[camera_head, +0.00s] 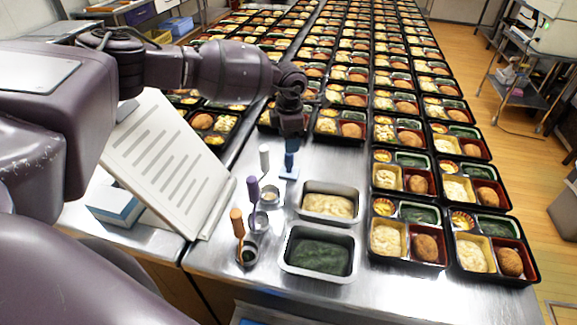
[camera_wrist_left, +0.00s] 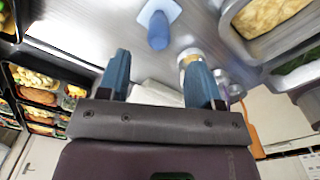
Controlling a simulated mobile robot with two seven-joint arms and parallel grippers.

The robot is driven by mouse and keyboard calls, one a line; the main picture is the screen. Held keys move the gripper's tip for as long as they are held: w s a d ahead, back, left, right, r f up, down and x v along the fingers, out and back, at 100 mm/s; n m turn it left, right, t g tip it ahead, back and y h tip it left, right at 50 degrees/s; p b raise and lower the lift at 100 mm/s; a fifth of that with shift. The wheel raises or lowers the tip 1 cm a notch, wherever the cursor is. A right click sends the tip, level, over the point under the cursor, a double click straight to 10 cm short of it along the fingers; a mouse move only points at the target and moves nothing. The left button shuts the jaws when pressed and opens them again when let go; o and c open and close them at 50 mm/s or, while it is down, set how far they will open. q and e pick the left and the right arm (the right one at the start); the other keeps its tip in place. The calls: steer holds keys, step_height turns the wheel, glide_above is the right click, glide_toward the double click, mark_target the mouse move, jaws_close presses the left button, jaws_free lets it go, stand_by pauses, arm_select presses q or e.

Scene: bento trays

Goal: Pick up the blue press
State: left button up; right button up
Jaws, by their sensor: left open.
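The blue press (camera_head: 290,170) stands upright on the steel table, with a dark blue handle and a flat light blue base. My left gripper (camera_head: 290,128) is above it, pointing down, and partly overlaps the handle's top in the head view. In the left wrist view the blue press (camera_wrist_left: 158,32) shows beyond the open, empty jaws of the left gripper (camera_wrist_left: 161,68). The fingers are apart from it there. My right gripper is not in view.
White-, purple- and orange-handled presses (camera_head: 264,158) (camera_head: 253,190) (camera_head: 237,222) stand left of it, some in small metal cups. Metal pans of pale food (camera_head: 357,205) and green food (camera_head: 350,270) are at front right. A slanted white board (camera_head: 160,150) stands left. Rows of bento trays (camera_head: 437,262) fill the right.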

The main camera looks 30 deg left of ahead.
mark_target(289, 159)
arm_select(q)
step_height(289, 159, down, 8)
steer(key=shift+w+f, duration=0.1)
steer(key=shift+w, duration=0.05)
steer(key=c, duration=1)
